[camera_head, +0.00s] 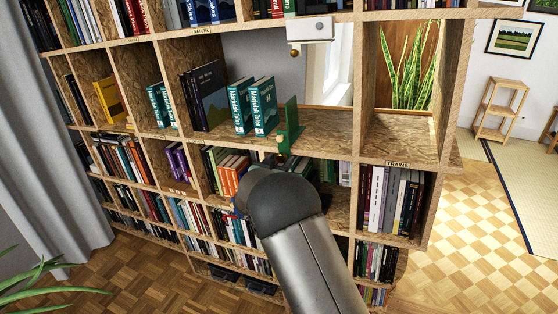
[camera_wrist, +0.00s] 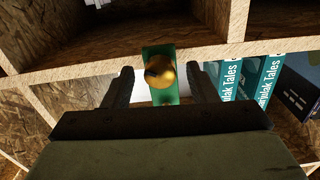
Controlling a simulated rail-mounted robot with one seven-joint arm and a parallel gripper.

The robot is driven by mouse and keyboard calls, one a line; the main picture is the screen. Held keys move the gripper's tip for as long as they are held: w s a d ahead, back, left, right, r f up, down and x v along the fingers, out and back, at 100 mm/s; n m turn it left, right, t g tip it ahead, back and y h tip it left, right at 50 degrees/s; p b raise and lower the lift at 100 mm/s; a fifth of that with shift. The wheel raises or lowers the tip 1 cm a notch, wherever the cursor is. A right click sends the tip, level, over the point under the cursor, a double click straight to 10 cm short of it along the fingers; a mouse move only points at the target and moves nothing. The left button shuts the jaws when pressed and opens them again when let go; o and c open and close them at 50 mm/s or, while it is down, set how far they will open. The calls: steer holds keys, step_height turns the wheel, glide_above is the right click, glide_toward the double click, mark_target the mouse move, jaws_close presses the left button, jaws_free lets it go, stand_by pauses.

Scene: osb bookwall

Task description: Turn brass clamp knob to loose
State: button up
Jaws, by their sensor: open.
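The brass clamp knob (camera_wrist: 163,71) is a round gold knob with a dark mark on its left side in the wrist view. It sits on a green clamp (camera_wrist: 159,52). The green clamp (camera_head: 289,124) also shows in the head view, gripping the front edge of a shelf beside teal books. My gripper (camera_wrist: 160,72) is open, with one dark finger on each side of the knob and gaps visible between. Whether the fingertips are level with the knob in depth, I cannot tell. My arm hides the gripper in the head view.
Teal books (camera_head: 263,106) stand just left of the clamp. More books (camera_head: 228,168) fill the compartment below. A white box (camera_head: 310,30) with a small brass ball beneath hangs above. A plant (camera_head: 408,70) stands in the compartment to the right. Wooden shelf panels border the space closely.

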steer(key=c, duration=1)
steer(key=shift+o, duration=0.2)
steer(key=shift+f+b, duration=0.15)
steer(key=shift+b, duration=0.35)
